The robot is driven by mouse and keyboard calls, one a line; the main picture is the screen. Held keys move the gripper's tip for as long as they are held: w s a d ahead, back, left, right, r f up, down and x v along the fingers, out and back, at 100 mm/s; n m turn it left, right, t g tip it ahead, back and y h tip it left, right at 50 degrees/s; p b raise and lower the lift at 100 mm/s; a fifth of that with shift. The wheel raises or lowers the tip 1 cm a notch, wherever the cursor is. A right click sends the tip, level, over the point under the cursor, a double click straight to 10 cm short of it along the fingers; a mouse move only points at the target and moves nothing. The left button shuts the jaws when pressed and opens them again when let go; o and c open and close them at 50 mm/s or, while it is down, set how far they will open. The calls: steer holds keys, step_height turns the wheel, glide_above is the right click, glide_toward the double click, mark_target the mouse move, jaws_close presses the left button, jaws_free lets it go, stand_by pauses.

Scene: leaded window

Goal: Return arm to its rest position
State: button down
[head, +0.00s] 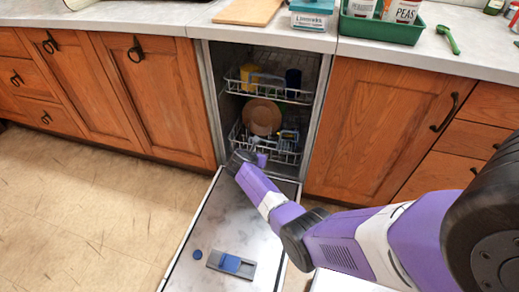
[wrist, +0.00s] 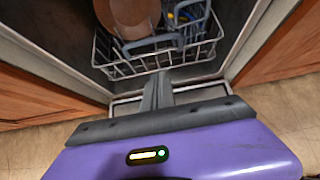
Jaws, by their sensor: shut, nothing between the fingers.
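My purple and white arm reaches from the right of the head view to the open dishwasher (head: 208,85). My gripper (head: 240,158) is over the inner end of the lowered dishwasher door (head: 190,250), in front of the lower rack (head: 285,155). In the wrist view my gripper (wrist: 160,78) has its dark fingers together and empty. They point toward the lower rack (wrist: 113,70), which holds a brown plate (wrist: 130,15). Contact between the fingers and the rack cannot be told.
The upper rack (head: 298,96) holds a yellow cup (head: 249,74) and a dark cup (head: 293,80). A grey and blue object (head: 231,264) lies on the door. Wooden cabinets (head: 385,115) flank the dishwasher. A green tray (head: 380,30) stands on the counter. The floor at left is clear.

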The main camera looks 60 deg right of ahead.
steer(key=shift+a+r, duration=0.2)
steer(key=shift+a, duration=0.1)
